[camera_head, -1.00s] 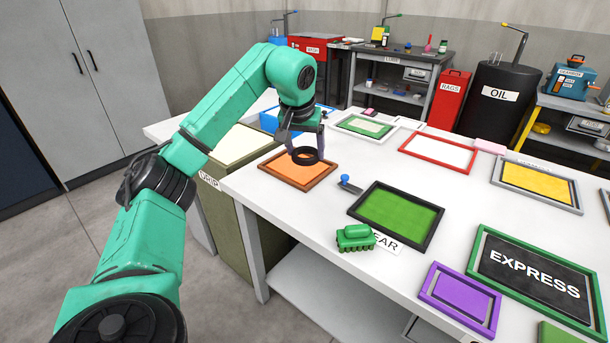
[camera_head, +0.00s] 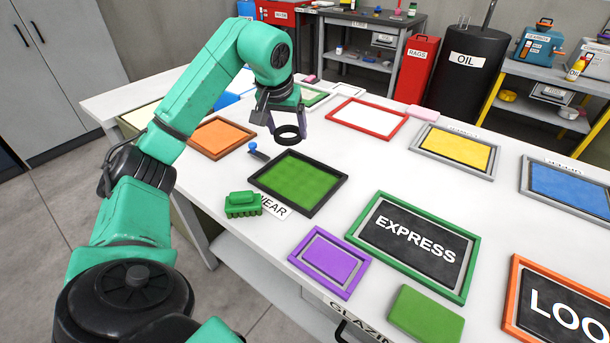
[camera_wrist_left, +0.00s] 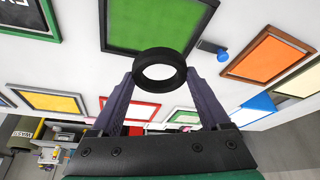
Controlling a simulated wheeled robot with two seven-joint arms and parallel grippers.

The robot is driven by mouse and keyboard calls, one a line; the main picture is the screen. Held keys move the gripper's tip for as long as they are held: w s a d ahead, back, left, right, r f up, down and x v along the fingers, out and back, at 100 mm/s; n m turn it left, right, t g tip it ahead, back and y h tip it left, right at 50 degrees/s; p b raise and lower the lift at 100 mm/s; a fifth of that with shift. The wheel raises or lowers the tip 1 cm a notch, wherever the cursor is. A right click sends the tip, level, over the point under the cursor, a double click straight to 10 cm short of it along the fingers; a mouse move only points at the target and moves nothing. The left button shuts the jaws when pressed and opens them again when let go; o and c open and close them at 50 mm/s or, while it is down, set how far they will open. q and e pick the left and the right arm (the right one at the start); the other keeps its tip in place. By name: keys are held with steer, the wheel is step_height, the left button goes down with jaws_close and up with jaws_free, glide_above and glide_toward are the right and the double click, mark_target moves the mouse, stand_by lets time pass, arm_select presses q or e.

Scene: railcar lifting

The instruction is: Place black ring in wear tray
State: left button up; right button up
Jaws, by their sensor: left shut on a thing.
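My left gripper (camera_head: 287,124) is shut on the black ring (camera_head: 289,139) and holds it above the table, just beyond the far edge of the wear tray (camera_head: 300,182). The tray has a black frame and a green floor, and it looks empty. Its label (camera_head: 275,207) reads "EAR", with the first letter hidden by a green brush. In the left wrist view the black ring (camera_wrist_left: 160,53) sits between the two fingertips, with the black-framed green tray (camera_wrist_left: 150,28) directly past it. My right gripper is not in view.
A green brush (camera_head: 243,205) and a blue-knobbed tool (camera_head: 256,152) lie beside the wear tray. An orange tray (camera_head: 221,137), a purple tray (camera_head: 330,261), a red-framed tray (camera_head: 367,118) and the EXPRESS plate (camera_head: 412,240) stand around it. White table shows between them.

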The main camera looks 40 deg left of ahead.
arm_select(q)
steer(key=b, duration=0.1)
glide_above(292, 184)
steer(key=s, duration=0.2)
step_height(292, 184, down, 7)
steer(key=f, duration=0.8)
steer(key=shift+w+d+f+b, duration=0.15)
steer(key=shift+w+d+b, duration=0.15)
steer(key=shift+d+b, duration=0.1)
steer(key=shift+w+f, duration=0.1)
steer(key=shift+f, duration=0.15)
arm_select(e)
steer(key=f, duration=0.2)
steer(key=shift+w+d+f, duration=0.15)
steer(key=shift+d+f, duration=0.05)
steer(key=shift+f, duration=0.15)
arm_select(q)
steer(key=shift+f, duration=0.1)
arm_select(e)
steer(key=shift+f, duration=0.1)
arm_select(q)
steer(key=o, duration=1.2)
steer(key=shift+r, duration=0.25)
steer(key=v, duration=1.2)
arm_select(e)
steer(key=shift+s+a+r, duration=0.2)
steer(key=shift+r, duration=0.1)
arm_select(q)
steer(key=shift+f, duration=0.15)
